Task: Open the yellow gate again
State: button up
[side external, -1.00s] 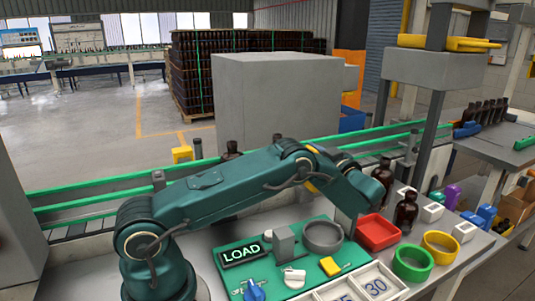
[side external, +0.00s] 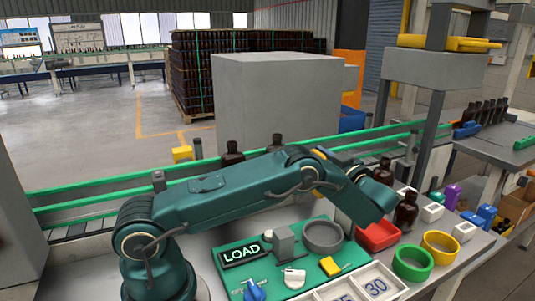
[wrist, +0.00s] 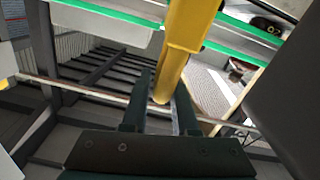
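The yellow gate shows in the wrist view as a thick yellow bar (wrist: 185,45). It comes down from the top of the picture, and its lower end lies at the gap between my two fingertips. My gripper (wrist: 165,95) has its dark fingers apart, one on each side of the bar's end. I cannot tell whether they press on it. In the side view my forearm hides the fingers and most of the gate.
Dark bottles (side external: 232,153) stand by the green-railed conveyor behind my arm. A brown bottle (side external: 406,209) stands near a red tray (side external: 379,236). Green (side external: 413,263) and yellow (side external: 440,245) rings lie at the front right. A green LOAD panel (side external: 235,276) lies in front of my arm.

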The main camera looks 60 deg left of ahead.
jog(key=shift+o, duration=1.4)
jog(key=d, duration=0.5)
jog(key=shift+d, duration=0.15)
